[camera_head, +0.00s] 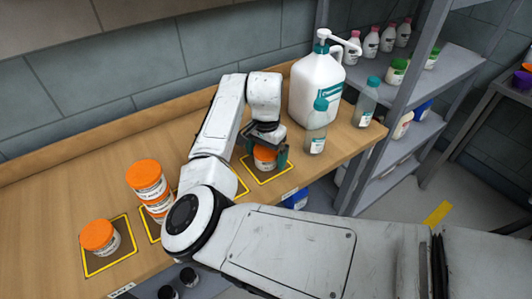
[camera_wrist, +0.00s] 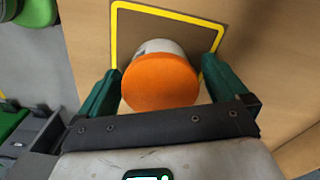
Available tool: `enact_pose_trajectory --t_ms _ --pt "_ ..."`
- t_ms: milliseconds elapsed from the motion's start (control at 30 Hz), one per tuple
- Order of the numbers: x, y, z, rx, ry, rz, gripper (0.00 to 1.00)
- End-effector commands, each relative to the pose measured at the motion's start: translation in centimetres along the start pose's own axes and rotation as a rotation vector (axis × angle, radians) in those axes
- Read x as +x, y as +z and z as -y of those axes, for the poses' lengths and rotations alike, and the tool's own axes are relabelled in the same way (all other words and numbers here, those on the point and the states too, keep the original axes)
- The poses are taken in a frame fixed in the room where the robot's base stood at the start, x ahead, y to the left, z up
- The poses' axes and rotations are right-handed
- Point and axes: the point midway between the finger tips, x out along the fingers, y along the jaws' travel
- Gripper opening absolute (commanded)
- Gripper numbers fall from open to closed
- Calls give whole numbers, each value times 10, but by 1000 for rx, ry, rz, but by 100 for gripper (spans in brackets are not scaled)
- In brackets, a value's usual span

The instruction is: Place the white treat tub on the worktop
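A white treat tub with an orange lid (camera_head: 265,158) stands inside a yellow-outlined square near the front edge of the wooden worktop (camera_head: 70,190). In the wrist view the orange lid (camera_wrist: 160,82) fills the middle, with a little white side showing beyond it. My gripper (camera_head: 266,150) reaches down over this tub, one green finger on each side. In the wrist view my gripper (camera_wrist: 163,70) looks open around the tub, with a narrow gap at the right finger; contact on the left is unclear. The tub appears upright and on the worktop, its base partly hidden.
Two stacked orange-lidded tubs (camera_head: 148,185) and a single one (camera_head: 99,237) stand on outlined squares at left. A large white pump jug (camera_head: 315,90) and teal-capped bottles (camera_head: 317,128) stand close behind and right of my gripper. A grey shelf rack (camera_head: 400,115) is at right.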

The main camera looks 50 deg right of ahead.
Motion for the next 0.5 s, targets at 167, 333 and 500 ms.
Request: enact_pose_trajectory --t_ms 167,333,500 --pt "0 0 0 0 0 0 100" --pt "-10 -1 0 0 -1 -2 100" --pt "-39 -1 0 1 -3 -3 100"
